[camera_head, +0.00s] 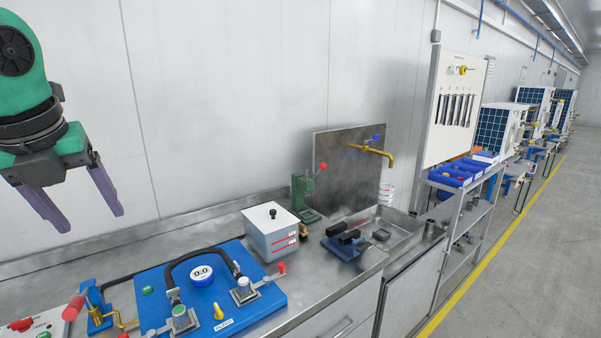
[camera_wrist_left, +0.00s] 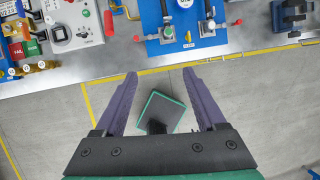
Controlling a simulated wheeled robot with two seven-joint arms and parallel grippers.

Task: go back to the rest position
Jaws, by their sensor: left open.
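My left gripper (camera_head: 83,211) is in the upper left of the head view, raised above the bench and in front of the white wall. Its two purple fingers are apart with nothing between them. In the left wrist view the fingers of the left gripper (camera_wrist_left: 168,84) also stand apart, with grey floor and a dark square part with a green edge showing below them. The metal bench (camera_head: 325,283) runs below the gripper and is not touched by it. My right gripper is in neither view.
A blue pump board (camera_head: 247,318) with a gauge and hoses lies on the bench. A grey-white box (camera_head: 271,238), a green lever press (camera_head: 303,196) and a sink with a brass tap (camera_head: 368,148) stand farther right. The floor aisle (camera_head: 535,245) is clear.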

